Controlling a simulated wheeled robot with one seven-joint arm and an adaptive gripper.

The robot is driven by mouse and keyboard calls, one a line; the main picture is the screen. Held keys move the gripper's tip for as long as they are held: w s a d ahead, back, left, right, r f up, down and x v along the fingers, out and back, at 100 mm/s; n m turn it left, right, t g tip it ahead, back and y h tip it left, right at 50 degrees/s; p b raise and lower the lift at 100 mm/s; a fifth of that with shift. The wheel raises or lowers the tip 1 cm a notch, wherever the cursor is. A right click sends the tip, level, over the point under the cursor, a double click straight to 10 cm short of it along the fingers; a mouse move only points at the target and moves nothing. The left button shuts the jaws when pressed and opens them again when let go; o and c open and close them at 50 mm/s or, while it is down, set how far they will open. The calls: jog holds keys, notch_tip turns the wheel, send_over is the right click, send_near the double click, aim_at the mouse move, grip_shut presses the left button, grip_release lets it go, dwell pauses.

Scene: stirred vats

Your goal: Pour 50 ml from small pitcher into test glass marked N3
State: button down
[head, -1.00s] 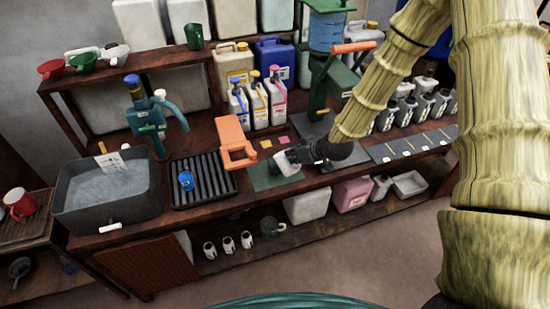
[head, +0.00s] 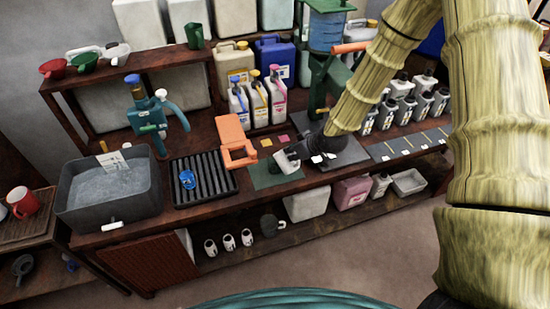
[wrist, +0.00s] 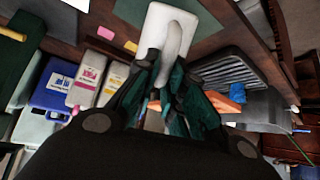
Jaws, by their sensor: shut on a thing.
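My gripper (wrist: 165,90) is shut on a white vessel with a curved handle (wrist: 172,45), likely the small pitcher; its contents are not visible. In the head view my gripper (head: 300,151) holds this white vessel (head: 287,160) over the green mat (head: 262,178), tilted; I cannot tell whether it touches the mat. No marking N3 is readable, so I cannot tell which vessel is the test glass.
An orange stand (head: 232,135) is left of the gripper. A grey water basin (head: 80,215) is at the left end. White, yellow-label and pink-capped jugs (head: 258,103) stand behind. Several grey bottles (head: 425,103) and dark mats (head: 405,146) are at right. White cups (head: 228,242) sit on the lower shelf.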

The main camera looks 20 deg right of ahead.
jog(key=shift+w+a+r+g+p, duration=0.1)
jog(key=shift+w+r+g+p, duration=0.3)
jog(key=shift+p, duration=0.55)
dwell(0.7)
jog(key=shift+f+g+h+p, duration=0.15)
jog(key=shift+g+h+p, duration=0.2)
jog(key=shift+g+h, duration=0.05)
dwell(0.5)
